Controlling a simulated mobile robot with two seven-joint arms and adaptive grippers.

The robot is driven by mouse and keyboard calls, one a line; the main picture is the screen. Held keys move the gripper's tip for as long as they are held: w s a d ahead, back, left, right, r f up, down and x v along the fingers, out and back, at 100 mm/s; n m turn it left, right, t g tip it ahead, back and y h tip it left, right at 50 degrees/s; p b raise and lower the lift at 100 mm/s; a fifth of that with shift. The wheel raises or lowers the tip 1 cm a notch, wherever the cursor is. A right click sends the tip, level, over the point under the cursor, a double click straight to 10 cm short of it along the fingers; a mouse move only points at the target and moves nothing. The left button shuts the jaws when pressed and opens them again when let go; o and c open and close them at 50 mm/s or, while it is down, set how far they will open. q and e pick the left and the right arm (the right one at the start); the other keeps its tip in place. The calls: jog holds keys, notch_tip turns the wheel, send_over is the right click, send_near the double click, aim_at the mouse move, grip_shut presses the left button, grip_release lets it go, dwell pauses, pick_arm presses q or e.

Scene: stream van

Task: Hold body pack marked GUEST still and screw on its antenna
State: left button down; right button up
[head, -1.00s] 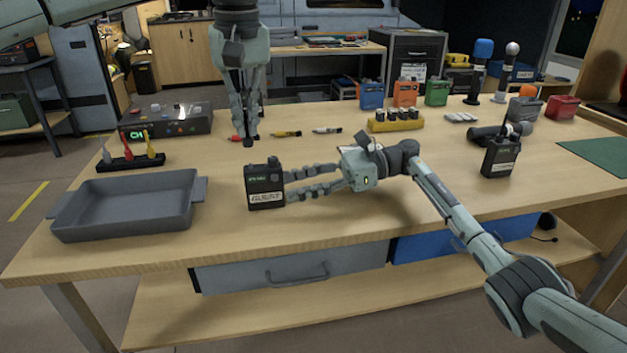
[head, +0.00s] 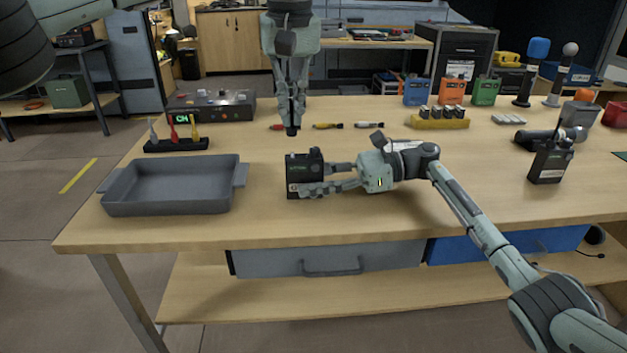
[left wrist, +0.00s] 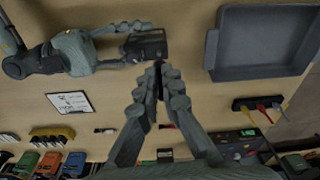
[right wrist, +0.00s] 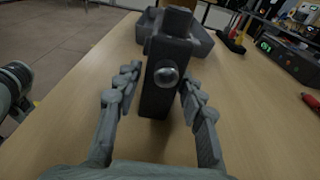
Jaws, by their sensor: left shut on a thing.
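The body pack (head: 305,168) is a black box standing upright near the table's front, right of the grey tray. Its front label is covered by a finger now; GUEST was readable on it a second ago. My right gripper (head: 312,180) has its fingers on either side of the pack; in the right wrist view (right wrist: 160,85) a small gap shows beside the left finger, so it looks open. My left gripper (head: 291,127) points down above the table, behind the pack, shut on a short dark piece (left wrist: 160,75), apparently the antenna. It is apart from the pack.
The grey tray (head: 107,204) lies left of the pack. A connector rack (head: 178,146) and a receiver box (head: 212,106) stand behind it. A second body pack (head: 550,165) stands at right.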

grip_shut()
pick_arm(q)
jog(key=shift+f, duration=0.15)
jog(key=shift+f, duration=1)
pick_arm(e)
jog(key=shift+c, duration=1)
grip_release()
grip_shut()
